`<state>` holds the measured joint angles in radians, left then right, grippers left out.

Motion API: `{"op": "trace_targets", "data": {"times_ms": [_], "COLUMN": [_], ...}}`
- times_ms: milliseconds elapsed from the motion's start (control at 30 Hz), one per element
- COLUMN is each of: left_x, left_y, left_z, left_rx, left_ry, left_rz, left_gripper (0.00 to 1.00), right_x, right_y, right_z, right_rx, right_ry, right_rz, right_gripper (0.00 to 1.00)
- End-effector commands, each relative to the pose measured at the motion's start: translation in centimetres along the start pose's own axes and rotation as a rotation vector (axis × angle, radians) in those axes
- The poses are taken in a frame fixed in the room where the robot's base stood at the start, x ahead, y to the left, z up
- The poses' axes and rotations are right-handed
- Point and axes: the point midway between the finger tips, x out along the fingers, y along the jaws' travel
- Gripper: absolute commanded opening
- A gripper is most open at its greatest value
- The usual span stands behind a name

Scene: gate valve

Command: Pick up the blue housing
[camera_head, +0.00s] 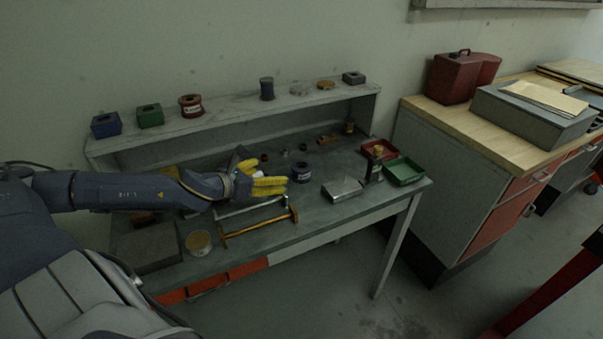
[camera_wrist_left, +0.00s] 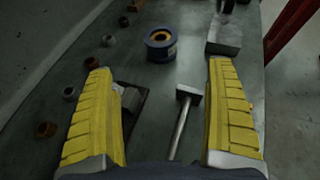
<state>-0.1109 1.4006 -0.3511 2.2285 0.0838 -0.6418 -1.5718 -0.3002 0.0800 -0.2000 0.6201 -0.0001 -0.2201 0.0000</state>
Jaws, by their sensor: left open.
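A round blue housing (camera_head: 301,172) with a pale label stands on the grey workbench. In the left wrist view the blue housing (camera_wrist_left: 153,51) shows an orange-yellow inner ring and lies beyond the fingertips, roughly between them. My left gripper (camera_head: 284,185) has yellow padded fingers and reaches in from the left over the bench. In the wrist view the left gripper (camera_wrist_left: 160,68) is wide open with nothing between its fingertips. The housing is just past the fingertips and is not touched. My right gripper is out of view.
A metal block (camera_head: 342,189) is right of the housing, with red (camera_head: 379,149) and green trays (camera_head: 404,171) beyond. Small rings lie behind. A raised shelf (camera_head: 235,113) holds several parts, including a blue block (camera_head: 106,125).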

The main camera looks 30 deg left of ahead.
Motion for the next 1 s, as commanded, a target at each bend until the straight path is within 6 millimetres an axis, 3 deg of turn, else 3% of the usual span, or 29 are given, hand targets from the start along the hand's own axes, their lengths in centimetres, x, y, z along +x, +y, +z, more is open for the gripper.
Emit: {"op": "trace_targets", "data": {"times_ms": [1000], "left_x": [9.7], "left_y": [-0.1], "left_z": [0.1], "left_rx": [-0.002], "left_ry": [-0.001], "left_rz": [-0.001], "left_gripper": [0.89], "right_x": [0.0], "right_y": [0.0], "right_z": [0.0], "right_rx": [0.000], "right_ry": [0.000], "right_rz": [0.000], "right_gripper": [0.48]}}
